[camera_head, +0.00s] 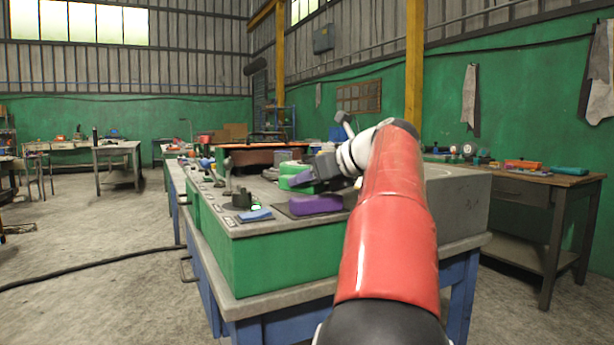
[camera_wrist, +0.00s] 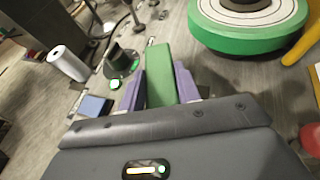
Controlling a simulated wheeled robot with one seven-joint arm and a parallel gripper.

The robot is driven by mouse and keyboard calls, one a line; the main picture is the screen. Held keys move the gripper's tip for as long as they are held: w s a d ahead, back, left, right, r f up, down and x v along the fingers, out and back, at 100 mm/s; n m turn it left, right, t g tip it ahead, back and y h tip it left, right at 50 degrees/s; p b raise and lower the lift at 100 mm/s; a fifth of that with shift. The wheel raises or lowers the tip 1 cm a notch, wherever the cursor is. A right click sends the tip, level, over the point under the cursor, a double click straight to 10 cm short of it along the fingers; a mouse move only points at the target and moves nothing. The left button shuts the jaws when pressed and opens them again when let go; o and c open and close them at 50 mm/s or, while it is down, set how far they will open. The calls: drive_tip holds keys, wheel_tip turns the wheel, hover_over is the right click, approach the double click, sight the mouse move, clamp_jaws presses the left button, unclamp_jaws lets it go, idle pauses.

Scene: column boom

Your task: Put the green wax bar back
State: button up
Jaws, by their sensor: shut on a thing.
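The green wax bar (camera_wrist: 159,72) is held lengthwise between the two greyish-purple fingers of my gripper (camera_wrist: 162,88) in the wrist view. In the head view the green bar (camera_head: 293,181) shows at the end of my gripper (camera_head: 309,181), over the grey-topped bench (camera_head: 262,227). A purple block (camera_head: 316,205) lies just below and in front of it on a dark plate. I cannot tell whether the bar touches anything beneath it.
A blue block (camera_head: 255,215) lies near the bench's front corner; it also shows in the wrist view (camera_wrist: 93,106). A dark cylinder (camera_wrist: 120,61) stands close by. A round green-rimmed disc (camera_wrist: 248,28) is right of the held bar. A white cylinder (camera_wrist: 68,64) is at left.

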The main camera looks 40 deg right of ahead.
drive_tip(key=o, duration=1.1)
drive_tip(key=shift+c, duration=0.2)
drive_tip(key=shift+r, duration=0.25)
drive_tip(key=p+v, duration=0.2)
drive_tip(key=v, duration=1)
drive_tip(key=shift+r+p, duration=0.25)
drive_tip(key=shift+p, duration=0.05)
